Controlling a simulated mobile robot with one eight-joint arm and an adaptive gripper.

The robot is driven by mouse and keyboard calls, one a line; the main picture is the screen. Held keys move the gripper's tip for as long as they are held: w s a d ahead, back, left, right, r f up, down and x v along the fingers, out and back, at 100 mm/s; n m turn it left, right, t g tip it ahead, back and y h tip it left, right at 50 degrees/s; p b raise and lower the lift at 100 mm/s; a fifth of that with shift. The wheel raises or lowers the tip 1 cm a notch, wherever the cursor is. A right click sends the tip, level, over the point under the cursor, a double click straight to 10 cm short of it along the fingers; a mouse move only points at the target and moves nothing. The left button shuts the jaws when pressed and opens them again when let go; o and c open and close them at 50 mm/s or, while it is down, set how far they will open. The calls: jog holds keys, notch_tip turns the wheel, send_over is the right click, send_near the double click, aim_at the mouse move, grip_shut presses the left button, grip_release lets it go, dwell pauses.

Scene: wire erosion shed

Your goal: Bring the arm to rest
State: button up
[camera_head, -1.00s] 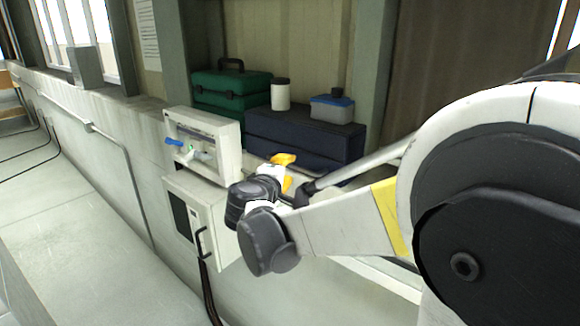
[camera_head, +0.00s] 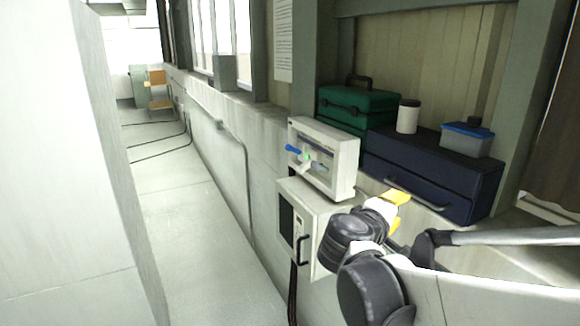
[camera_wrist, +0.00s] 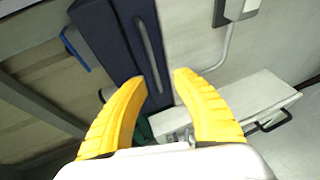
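My gripper (camera_wrist: 160,88) shows in the wrist view as two yellow fingers standing apart with nothing between them. In the head view only a yellow part of my gripper (camera_head: 396,197) shows, beyond my dark wrist joints, in front of the dark blue case. My arm reaches in from the right side of the head view, bent and raised beside the wall ledge. From the head view alone I cannot tell how far the fingers are from the case.
A white panel with a blue lever (camera_head: 335,165) sits above a wall cabinet (camera_head: 318,215).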

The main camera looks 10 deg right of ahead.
jog(key=s+a+f+m+g+y+b, duration=0.2)
jog(key=s+f+m+y+b, duration=0.25)
jog(key=s+f, duration=0.7)
jog(key=s+a+f+m+g+y+b, duration=0.1)
jog(key=s+a+f+m+y+b, duration=0.2)
jog(key=s+a+f+y+b, duration=0.2)
jog(key=s+a+f+y, duration=0.1)
jog(key=s+a+f, duration=0.2)
jog(key=a+f, duration=0.2)
jog(key=shift+f, duration=0.45)
jog(key=shift+y, duration=0.25)
